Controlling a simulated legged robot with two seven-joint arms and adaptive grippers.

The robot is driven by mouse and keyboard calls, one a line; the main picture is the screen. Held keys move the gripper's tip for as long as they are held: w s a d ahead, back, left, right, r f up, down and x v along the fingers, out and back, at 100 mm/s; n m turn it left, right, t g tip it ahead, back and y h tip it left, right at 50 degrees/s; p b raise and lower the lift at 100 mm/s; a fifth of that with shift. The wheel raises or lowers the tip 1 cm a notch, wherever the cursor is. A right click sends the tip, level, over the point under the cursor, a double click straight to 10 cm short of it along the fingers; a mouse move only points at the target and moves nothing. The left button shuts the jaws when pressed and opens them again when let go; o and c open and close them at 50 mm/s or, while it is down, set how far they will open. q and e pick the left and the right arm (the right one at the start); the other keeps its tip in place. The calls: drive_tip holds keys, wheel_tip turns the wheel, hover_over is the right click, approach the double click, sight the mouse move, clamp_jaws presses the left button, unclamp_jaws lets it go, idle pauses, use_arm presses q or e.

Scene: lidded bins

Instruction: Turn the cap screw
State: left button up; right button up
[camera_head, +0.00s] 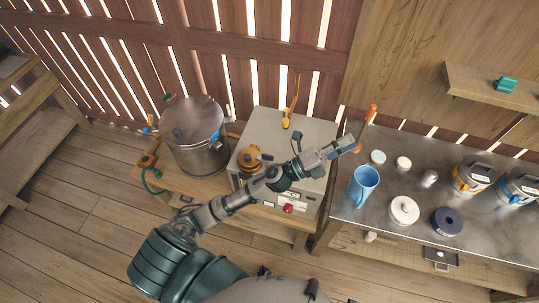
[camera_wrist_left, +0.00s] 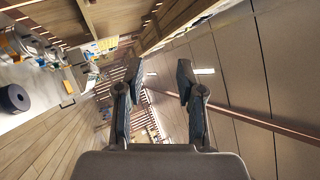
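My left arm comes in from the lower left, and its gripper (camera_head: 350,146) hangs between the grey box and the metal bench. In the left wrist view the gripper (camera_wrist_left: 158,75) is open, with nothing between its fingers. A round orange-brown cap-like fitting (camera_head: 249,157) sits on the grey box (camera_head: 262,125), just behind my left forearm. I cannot tell whether it is the cap screw. An orange-handled tool (camera_head: 371,112) stands at the bench's back left, close to my gripper tips; contact is unclear. My right gripper is not in view.
A steel pot (camera_head: 195,135) stands left of the grey box, and a yellow lever (camera_head: 290,105) rises from the box. The metal bench (camera_head: 345,210) holds a blue jug (camera_head: 363,185), white lidded pots (camera_head: 403,210), a dark blue roll (camera_head: 447,222) and canisters (camera_head: 472,175).

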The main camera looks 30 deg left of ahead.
use_arm(q)
drive_tip(key=s+d+m+g+h, duration=0.2)
drive_tip(key=d+m+g+h, duration=0.2)
drive_tip(key=m+g, duration=0.55)
drive_tip(key=m+g+y, duration=0.7)
drive_tip(key=m+y, duration=0.6)
drive_tip(key=y, duration=0.7)
hover_over(265, 161)
drive_tip(key=w, duration=0.1)
wheel_tip(265, 161, down, 9)
drive_tip(key=shift+m, duration=0.25)
drive_tip(key=f, duration=0.5)
drive_tip(key=f+p, duration=0.1)
drive_tip(key=f, duration=0.5)
drive_tip(key=f+p, duration=0.1)
drive_tip(key=f, duration=0.5)
drive_tip(key=shift+d, duration=0.4)
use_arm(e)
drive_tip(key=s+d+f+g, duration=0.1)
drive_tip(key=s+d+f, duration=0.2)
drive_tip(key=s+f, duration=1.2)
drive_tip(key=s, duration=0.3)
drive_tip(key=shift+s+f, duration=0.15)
use_arm(q)
drive_tip(key=shift+a, duration=0.1)
